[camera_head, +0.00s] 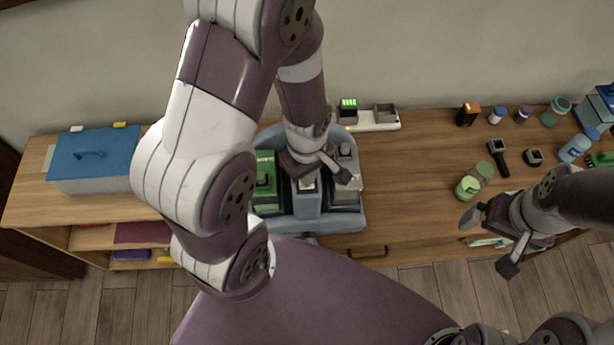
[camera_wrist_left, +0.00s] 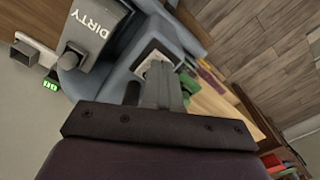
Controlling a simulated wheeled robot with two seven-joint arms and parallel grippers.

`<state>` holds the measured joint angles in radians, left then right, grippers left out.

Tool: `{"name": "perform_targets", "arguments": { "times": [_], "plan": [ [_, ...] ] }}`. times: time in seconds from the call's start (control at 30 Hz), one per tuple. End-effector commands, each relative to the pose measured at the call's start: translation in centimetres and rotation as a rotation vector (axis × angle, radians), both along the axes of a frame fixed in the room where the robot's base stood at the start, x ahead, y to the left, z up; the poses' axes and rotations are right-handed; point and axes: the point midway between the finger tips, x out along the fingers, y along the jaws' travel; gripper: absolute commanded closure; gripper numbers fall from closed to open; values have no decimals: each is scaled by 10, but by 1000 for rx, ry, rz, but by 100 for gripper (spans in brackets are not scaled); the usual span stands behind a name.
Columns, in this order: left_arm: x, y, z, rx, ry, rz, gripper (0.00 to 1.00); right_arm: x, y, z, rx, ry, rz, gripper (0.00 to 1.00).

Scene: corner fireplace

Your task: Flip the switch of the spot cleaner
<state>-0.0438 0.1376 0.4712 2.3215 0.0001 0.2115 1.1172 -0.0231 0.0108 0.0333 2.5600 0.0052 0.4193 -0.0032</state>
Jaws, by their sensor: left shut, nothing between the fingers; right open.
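The spot cleaner (camera_head: 352,221) stands on the wooden cabinet, a blue-grey body with a green tank (camera_head: 265,185) at left and a grey tank (camera_head: 347,188) at right. The grey tank, marked DIRTY, also shows in the left wrist view (camera_wrist_left: 95,30). A pale switch (camera_head: 307,184) sits in a recess between the tanks. It is partly hidden behind my fingers in the left wrist view (camera_wrist_left: 152,64). My left gripper (camera_head: 343,177) is shut and empty, over the cleaner close to the switch; contact cannot be told. My right gripper (camera_head: 490,243) is open and empty near the cabinet's front edge.
A blue lidded box (camera_head: 95,160) stands at the cabinet's left. A white strip (camera_head: 375,125) with small items lies behind the cleaner. A green jar (camera_head: 468,187), bottles and small items crowd the right. The cabinet top right of the cleaner is clear.

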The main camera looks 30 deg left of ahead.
Motion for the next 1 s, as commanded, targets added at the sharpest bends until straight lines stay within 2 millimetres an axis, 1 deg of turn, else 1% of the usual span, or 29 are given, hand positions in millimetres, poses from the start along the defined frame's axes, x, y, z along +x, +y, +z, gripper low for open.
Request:
{"name": "perform_targets", "arguments": {
  "times": [0.77, 0.9, 1.0],
  "plan": [
    [0, 0, -12, 0, 0, 0, 100, 0, 0, -10, 0, 0, 0, 0],
    [0, 0, -10, 0, 0, 0, 100, 0, 0, -7, 0, 0, 0, 0],
    [0, 0, -1, 0, -1, 0, 100, 0, 0, 2, 0, 0, 0, 0]
  ]
}}
